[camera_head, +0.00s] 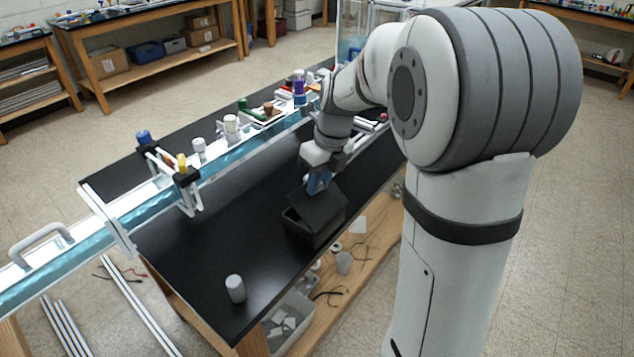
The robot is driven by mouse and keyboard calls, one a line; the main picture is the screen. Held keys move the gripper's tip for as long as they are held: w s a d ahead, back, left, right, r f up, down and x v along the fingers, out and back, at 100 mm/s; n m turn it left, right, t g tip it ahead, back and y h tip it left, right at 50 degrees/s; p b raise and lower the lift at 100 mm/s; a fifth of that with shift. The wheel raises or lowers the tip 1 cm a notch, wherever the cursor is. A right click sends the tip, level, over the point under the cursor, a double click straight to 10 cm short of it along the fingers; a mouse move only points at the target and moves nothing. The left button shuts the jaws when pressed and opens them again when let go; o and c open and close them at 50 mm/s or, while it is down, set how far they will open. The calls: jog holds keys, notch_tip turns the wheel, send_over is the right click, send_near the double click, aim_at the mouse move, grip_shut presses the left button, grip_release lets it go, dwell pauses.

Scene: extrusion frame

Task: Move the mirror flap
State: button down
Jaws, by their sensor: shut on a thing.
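A black box (306,236) stands on the black tabletop near its right edge. A dark flap (322,210) on the box is tilted up, with a gap at its left side. I take this flap to be the mirror flap; no reflecting face shows clearly. My gripper (317,186) reaches down from above and is shut on the flap's upper edge. A blue part shows at the jaws. The exact grip on the edge is small and partly hidden.
A long clear channel (150,204) with white frame parts runs along the table's left side. A white cylinder (235,289) stands near the front of the black tabletop (195,262). Bottles and small parts crowd the back. The tabletop between cylinder and box is clear.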

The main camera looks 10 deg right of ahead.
aim_at(325, 204)
jog(key=shift+a, duration=0.1)
jog(key=c, duration=1.2)
grip_release()
jog(key=r, duration=0.2)
jog(key=d+r, duration=0.1)
jog(key=r, duration=0.4)
jog(key=shift+s+d+r, duration=0.15)
jog(key=shift+s+r, duration=0.05)
jog(key=shift+r, duration=0.15)
jog(key=s+f+n+t+h, duration=0.1)
jog(key=s+f+n, duration=0.1)
jog(key=s+n, duration=0.8)
jog(key=s+d+f+n+t+h, duration=0.1)
jog(key=s+n, duration=0.9)
jog(key=n, duration=1)
jog(key=shift+s+d+f+t, duration=0.2)
jog(key=shift+f+t, duration=0.1)
jog(key=shift+f, duration=0.6)
